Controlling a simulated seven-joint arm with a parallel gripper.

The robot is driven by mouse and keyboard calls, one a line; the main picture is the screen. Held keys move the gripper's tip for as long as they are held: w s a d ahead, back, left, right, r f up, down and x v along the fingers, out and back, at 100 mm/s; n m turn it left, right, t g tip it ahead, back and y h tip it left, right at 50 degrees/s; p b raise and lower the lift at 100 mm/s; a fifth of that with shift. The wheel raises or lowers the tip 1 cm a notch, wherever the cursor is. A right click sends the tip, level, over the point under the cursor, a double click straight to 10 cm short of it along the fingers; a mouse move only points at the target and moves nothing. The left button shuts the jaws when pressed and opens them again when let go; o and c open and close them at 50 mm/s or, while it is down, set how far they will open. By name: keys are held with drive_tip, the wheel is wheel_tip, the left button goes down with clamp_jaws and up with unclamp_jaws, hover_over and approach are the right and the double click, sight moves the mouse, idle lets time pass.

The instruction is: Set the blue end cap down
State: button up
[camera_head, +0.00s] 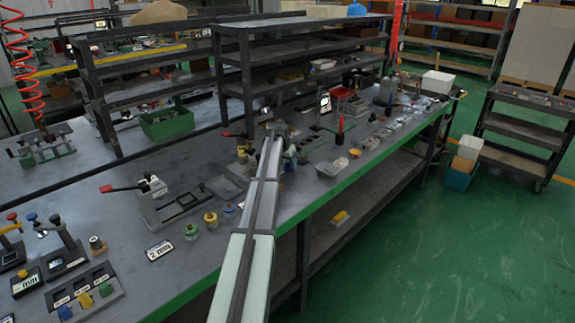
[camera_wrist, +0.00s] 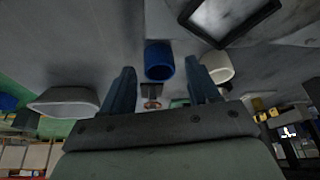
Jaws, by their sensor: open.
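The blue end cap (camera_wrist: 158,60) is a short blue cylinder on the grey bench top, seen in the wrist view. My gripper (camera_wrist: 160,72) is open, with one dark finger on each side of the cap. Gaps show between the cap and both fingers, so it is not clasped. In the head view my arm reaches along the bench and its end (camera_head: 277,130) is small and partly lost among bench items. I cannot make out the blue cap for certain there.
A white round piece (camera_wrist: 217,67) is close beside the right finger in the wrist view. A pale tray (camera_wrist: 65,102) lies to the left, and a black-framed plate (camera_wrist: 232,22) at the top. The head view shows a dark shelf rack (camera_head: 300,50) behind the crowded bench.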

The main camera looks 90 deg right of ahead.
drive_tip(key=v, duration=1.1)
drive_tip(key=shift+r, duration=0.1)
drive_tip(key=x, duration=0.4)
drive_tip(key=w+x, duration=0.1)
drive_tip(key=x, duration=0.1)
drive_tip(key=shift+s+a+x, duration=0.1)
drive_tip(key=shift+a+x, duration=0.05)
drive_tip(key=shift+x, duration=0.85)
drive_tip(key=shift+s+a+x, duration=0.1)
drive_tip(key=shift+x, duration=0.85)
drive_tip(key=shift+s+a+x, duration=0.1)
drive_tip(key=shift+a+x, duration=0.05)
drive_tip(key=shift+x, duration=0.85)
clamp_jaws()
